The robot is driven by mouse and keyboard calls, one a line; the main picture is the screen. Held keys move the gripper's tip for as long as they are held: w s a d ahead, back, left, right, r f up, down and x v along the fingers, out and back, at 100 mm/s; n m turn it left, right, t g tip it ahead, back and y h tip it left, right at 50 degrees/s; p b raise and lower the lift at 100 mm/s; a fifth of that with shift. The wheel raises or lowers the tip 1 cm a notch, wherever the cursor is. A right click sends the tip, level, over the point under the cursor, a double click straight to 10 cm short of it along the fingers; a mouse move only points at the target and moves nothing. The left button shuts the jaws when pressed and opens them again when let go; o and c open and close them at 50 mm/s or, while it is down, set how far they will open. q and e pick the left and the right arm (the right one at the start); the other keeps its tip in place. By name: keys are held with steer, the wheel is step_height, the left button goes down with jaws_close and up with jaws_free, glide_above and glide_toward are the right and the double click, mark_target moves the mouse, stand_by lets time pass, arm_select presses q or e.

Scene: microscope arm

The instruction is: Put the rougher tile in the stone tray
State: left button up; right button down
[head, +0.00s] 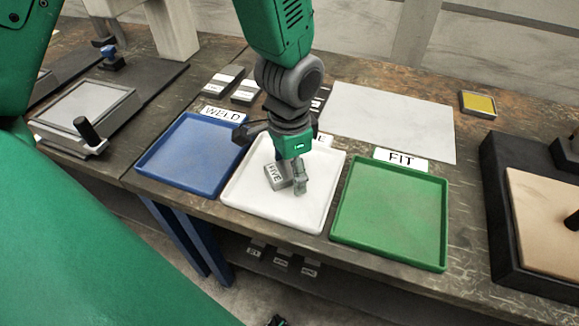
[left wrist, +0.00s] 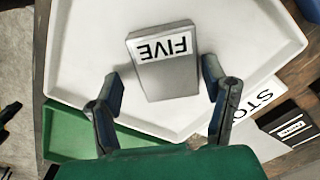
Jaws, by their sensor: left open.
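A grey tile labelled FIVE (head: 275,177) lies in the white tray (head: 255,212). The tray's label, partly hidden by my arm, ends in E in the head view; in the left wrist view the label (left wrist: 262,98) starts STO. My left gripper (head: 291,172) is open just above the tile. In the left wrist view the tile (left wrist: 165,82) sits between the two spread fingers (left wrist: 162,82), with a visible gap on the left and little or none on the right. The tile's surface roughness cannot be told.
A blue WELD tray (head: 190,155) and a green FIT tray (head: 392,215) flank the white tray, both empty. Labelled blocks (head: 245,92) lie behind the trays, near a pale sheet (head: 385,120). A dark-framed stand (head: 510,215) is at right.

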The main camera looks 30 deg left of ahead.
mark_target(287, 171)
arm_select(q)
steer(key=shift+d+r, duration=0.1)
steer(key=shift+r, duration=0.1)
step_height(287, 171, up, 12)
steer(key=p, duration=0.2)
steer(key=shift+f+p, duration=0.15)
steer(key=shift+p, duration=0.2)
steer(key=shift+a+f, duration=0.1)
steer(key=shift+a, duration=0.25)
steer(key=shift+s, duration=0.1)
